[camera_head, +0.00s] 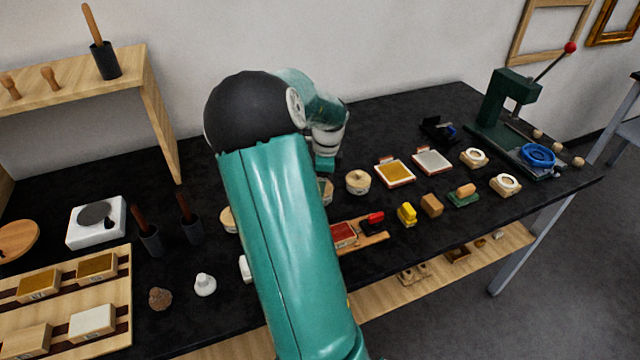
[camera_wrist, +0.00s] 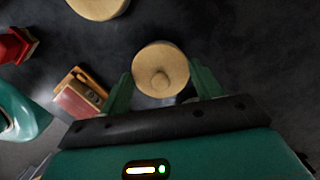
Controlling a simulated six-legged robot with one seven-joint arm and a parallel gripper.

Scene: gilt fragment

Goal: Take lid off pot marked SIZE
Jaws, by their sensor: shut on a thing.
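A round pale wooden lid with a small central knob (camera_wrist: 160,80) sits between my gripper's fingers in the wrist view. My gripper (camera_wrist: 163,88) is shut on this lid, with one green finger on either side. In the head view my gripper (camera_head: 325,163) is over a small round pot (camera_head: 327,191), mostly hidden by my arm. A second round lidded pot (camera_head: 358,182) stands just to the right, and another (camera_head: 228,219) shows partly to the left of my arm. No SIZE marking is readable. Whether the lid is raised off its pot I cannot tell.
The black table (camera_head: 400,280) holds several small things. A red pad on a wooden board (camera_head: 343,235) and a red-topped stamp (camera_head: 373,222) lie in front. Two framed trays (camera_head: 395,172) (camera_head: 432,161) and a green press (camera_head: 505,100) stand to the right.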

